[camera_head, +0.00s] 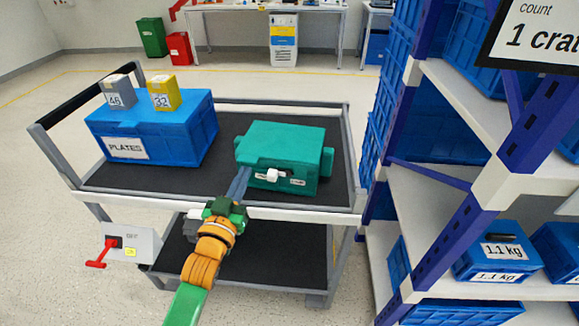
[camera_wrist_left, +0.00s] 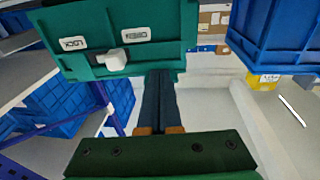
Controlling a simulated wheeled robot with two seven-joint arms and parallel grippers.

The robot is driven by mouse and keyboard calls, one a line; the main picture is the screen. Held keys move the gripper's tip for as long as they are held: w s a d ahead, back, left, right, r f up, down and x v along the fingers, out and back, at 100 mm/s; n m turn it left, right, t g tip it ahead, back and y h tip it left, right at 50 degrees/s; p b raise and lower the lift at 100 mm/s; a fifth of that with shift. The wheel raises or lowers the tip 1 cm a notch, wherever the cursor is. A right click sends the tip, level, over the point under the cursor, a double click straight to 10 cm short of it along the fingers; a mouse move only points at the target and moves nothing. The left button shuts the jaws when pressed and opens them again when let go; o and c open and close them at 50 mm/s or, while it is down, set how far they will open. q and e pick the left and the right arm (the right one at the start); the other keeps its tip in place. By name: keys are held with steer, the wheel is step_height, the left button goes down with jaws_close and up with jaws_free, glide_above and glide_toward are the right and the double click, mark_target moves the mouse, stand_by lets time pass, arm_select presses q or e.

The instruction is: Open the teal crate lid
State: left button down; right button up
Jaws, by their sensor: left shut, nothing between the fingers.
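The teal crate (camera_head: 285,147) sits shut on the cart's top shelf, its lid on. A white rotary knob (camera_head: 273,175) is on its front face, with small labels beside it. In the left wrist view the crate (camera_wrist_left: 165,20) appears upside down, with the white knob (camera_wrist_left: 113,60) between two labels. My left gripper (camera_head: 243,178) is shut and empty, its fingers at the crate's front left, to the left of the knob. The fingertips (camera_wrist_left: 160,76) overlap the crate's edge in the wrist view; I cannot tell whether they touch it. My right gripper is not in view.
A blue crate (camera_head: 160,125) labelled PLATES stands left on the cart (camera_head: 225,130), with a grey box (camera_head: 115,90) and a yellow box (camera_head: 164,92) on it. A shelf rack (camera_head: 430,165) with blue crates stands close on the right. A red-handled box (camera_head: 125,245) is at the cart's front left.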

arm_select(q)
steer(key=shift+w, duration=0.1)
steer(key=shift+w+d+b, duration=0.2)
steer(key=shift+w+b, duration=0.4)
steer(key=shift+w, duration=0.65)
steer(key=shift+s+p, duration=0.15)
steer(key=shift+p, duration=0.15)
steer(key=shift+r, duration=0.1)
